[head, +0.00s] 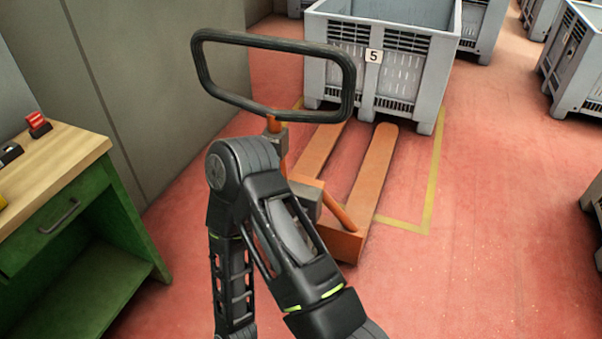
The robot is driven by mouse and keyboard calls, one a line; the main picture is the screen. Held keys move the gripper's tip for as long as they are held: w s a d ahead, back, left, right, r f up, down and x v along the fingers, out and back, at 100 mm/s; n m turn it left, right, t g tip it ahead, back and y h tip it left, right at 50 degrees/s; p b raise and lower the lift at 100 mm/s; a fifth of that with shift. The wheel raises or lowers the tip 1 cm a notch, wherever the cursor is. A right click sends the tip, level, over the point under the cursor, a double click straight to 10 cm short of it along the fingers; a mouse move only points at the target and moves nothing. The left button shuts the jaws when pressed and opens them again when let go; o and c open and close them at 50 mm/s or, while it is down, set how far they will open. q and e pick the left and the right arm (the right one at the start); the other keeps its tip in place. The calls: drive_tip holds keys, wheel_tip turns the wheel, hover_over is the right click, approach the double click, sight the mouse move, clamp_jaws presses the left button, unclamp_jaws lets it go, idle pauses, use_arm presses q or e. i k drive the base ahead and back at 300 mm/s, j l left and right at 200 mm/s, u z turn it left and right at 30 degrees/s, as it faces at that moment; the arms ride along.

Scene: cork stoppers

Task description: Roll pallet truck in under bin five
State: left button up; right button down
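Bin five (385,72) is a grey plastic bin on feet, with a white "5" label on its front, standing at top centre. The orange pallet truck (345,243) is on the floor in front of it, forks pointing at the bin. The right fork's (368,170) rounded tip shows at the bin's front lower edge, between its feet. The left fork's (318,150) tip is partly hidden behind the truck's black loop handle (273,42). A bent black arm of mine covers part of the truck's near end. Neither of my grippers shows, and no hand is seen on the handle.
A green workbench (75,215) with a wooden top stands at left, beside a grey wall (165,90). A yellow floor line (432,185) runs around bin five's place. Other grey bins (575,60) stand behind and at right. Red floor at right is clear.

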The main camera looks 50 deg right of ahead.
sight(310, 197)
drive_tip(key=z, duration=1.9)
